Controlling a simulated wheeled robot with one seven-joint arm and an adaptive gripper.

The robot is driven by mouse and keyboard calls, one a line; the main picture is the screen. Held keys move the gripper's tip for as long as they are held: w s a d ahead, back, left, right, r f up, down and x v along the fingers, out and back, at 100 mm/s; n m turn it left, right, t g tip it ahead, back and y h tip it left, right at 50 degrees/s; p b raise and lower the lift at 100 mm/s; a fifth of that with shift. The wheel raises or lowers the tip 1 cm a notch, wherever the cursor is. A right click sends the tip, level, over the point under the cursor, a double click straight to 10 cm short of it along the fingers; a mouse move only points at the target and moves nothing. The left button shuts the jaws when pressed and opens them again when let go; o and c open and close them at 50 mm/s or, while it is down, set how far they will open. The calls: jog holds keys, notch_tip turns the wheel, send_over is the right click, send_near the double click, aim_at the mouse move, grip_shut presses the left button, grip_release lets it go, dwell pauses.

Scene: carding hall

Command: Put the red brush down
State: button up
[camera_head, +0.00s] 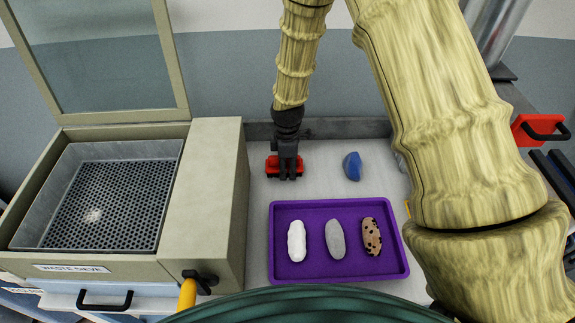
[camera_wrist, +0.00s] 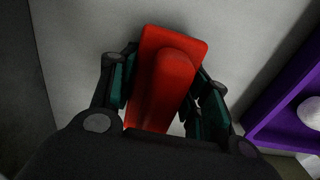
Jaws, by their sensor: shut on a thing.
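The red brush (camera_head: 272,166) is between the fingers of my gripper (camera_head: 288,165), which is shut on it. In the wrist view the red brush (camera_wrist: 168,75) lies between the two dark green finger pads of my gripper (camera_wrist: 165,100), its raised red handle facing the camera. The brush is low over the light grey worktop (camera_head: 330,183), behind the purple tray. Whether it touches the worktop I cannot tell. Its underside is hidden.
The purple tray (camera_head: 340,276) holds a white, a grey and a spotted brown roll. A blue lump (camera_head: 352,166) lies right of my gripper. The waste sieve box (camera_head: 215,190) stands on the left. Bare worktop lies between the brush and the blue lump.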

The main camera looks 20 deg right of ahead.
jog(key=o, duration=1.3)
jog(key=shift+c, duration=0.2)
jog(key=shift+r+b, duration=1.85)
jog(key=shift+r, duration=4.25)
